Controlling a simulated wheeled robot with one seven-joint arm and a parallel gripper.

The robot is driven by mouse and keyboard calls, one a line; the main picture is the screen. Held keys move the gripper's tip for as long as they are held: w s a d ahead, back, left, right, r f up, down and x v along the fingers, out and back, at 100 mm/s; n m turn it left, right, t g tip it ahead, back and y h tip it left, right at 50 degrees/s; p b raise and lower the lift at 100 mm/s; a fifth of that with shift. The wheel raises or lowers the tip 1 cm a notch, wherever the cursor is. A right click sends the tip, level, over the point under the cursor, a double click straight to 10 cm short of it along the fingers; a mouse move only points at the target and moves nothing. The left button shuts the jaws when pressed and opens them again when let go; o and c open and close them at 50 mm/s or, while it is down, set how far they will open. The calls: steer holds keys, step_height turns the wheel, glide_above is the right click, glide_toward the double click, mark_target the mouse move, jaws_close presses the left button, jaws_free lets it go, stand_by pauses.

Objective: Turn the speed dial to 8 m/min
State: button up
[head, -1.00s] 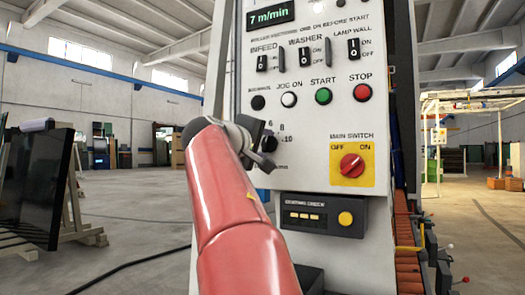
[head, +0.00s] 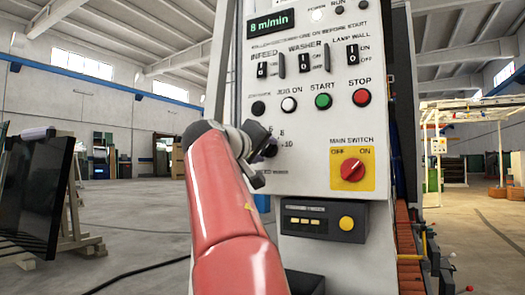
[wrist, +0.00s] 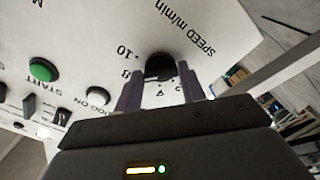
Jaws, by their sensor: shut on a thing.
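The black speed dial (head: 270,149) is on the white control panel, partly hidden behind my arm and gripper in the head view. In the wrist view the dial (wrist: 160,66) shows between my two fingers, with the marks 8 and 10 beside it and the words "SPEED m/min" printed near it. My gripper (wrist: 161,84) is shut on the dial; it also shows in the head view (head: 262,158). The display (head: 271,22) at the top of the panel reads 8 m/min in green.
Above the dial are a black button (head: 258,108), a white JOG ON button (head: 289,104), a green START button (head: 323,101) and a red STOP button (head: 362,97). The red main switch (head: 352,170) on a yellow plate is to the right. Open floor lies left.

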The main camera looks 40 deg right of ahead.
steer(key=shift+f, duration=0.1)
steer(key=o, duration=1)
steer(key=b+v, duration=0.1)
steer(key=v, duration=0.6)
steer(key=shift+s+a+b, duration=0.15)
steer(key=shift+a+b, duration=0.2)
steer(key=shift+a, duration=0.05)
